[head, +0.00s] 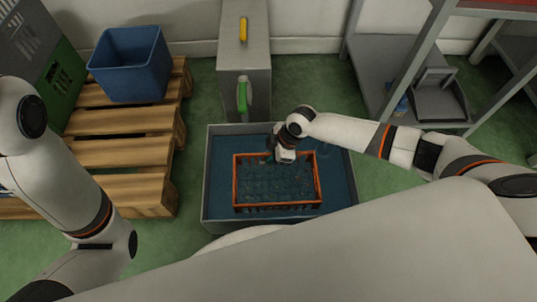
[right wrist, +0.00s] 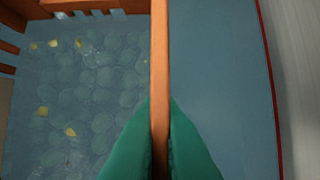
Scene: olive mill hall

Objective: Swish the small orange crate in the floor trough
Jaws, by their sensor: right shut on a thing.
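The small orange crate (head: 236,182) sits low in the grey floor trough (head: 206,185), with dark blue water around it. My right gripper (head: 283,157) is at the crate's far side, right of its middle. In the right wrist view the teal fingers of this gripper (right wrist: 160,140) are shut on the crate's orange rim (right wrist: 160,50), one on each side. Whether the crate touches the trough floor cannot be told. My left arm shows at the left, but its gripper is out of view.
A wooden pallet (head: 120,152) bearing a blue bin (head: 128,65) lies at the left. Metal shelving (head: 395,75) stands at the back right. Green floor shows between them.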

